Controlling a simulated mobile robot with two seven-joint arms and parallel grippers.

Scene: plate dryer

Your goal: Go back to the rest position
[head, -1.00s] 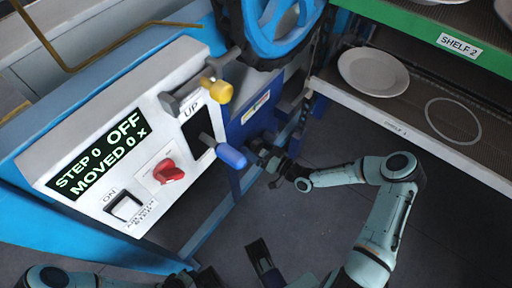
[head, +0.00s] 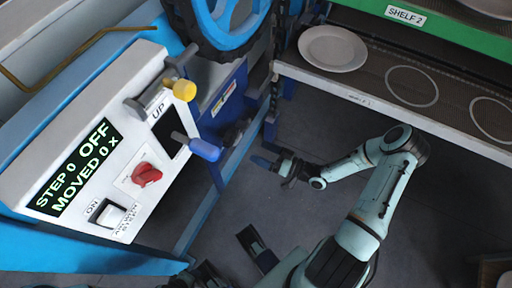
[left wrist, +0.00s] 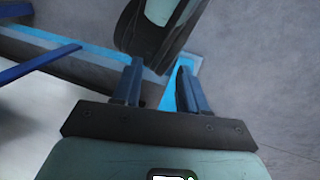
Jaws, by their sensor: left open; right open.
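My right gripper (head: 266,163) hangs in open air to the right of the control box, its fingers pointing left. It is open and empty, with a clear gap between it and the blue handle (head: 203,149) of the lever. My right arm is bent at the elbow and reaches in from the bottom right. My left gripper shows in the left wrist view (left wrist: 158,88), open with nothing between its two fingers. A dark rounded part with a pale face is just beyond the fingertips.
The control box (head: 140,72) reads "STEP 0 OFF, MOVED 0 x". It has a red knob (head: 147,174), a white ON switch (head: 110,214) and a yellow knob (head: 184,90). A blue wheel (head: 232,30) is above. A white plate (head: 333,48) lies on the lower shelf (head: 378,107). Grey floor is free below.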

